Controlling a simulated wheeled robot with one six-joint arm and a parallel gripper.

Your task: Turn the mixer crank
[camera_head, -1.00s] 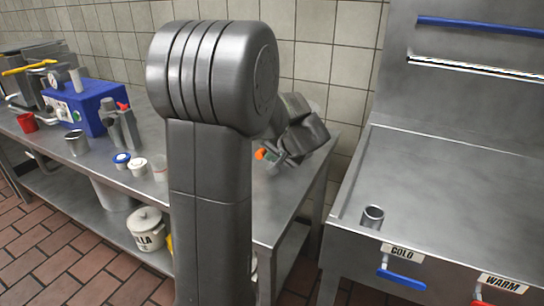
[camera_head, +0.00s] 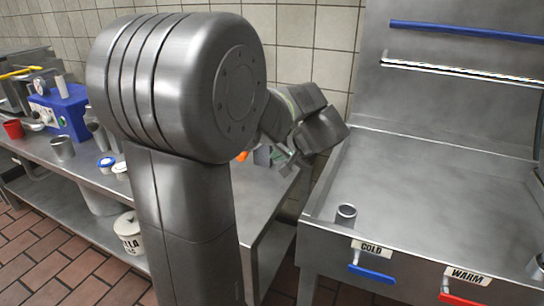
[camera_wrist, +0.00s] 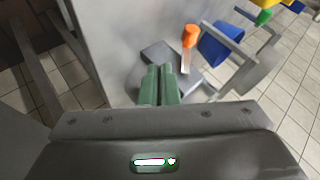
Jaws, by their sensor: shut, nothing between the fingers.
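My gripper (camera_wrist: 160,84) has green fingers pressed together over the counter in the wrist view, with nothing between them. I cannot tell which part is the mixer crank.
A steel sink (camera_head: 425,185) with a small metal cup (camera_head: 346,214) stands right of the counter, across a narrow gap. A blue machine (camera_head: 62,112), a red cup (camera_head: 13,129) and a metal cup (camera_head: 62,148) are at the left. A tiled wall (camera_head: 300,30) is behind.

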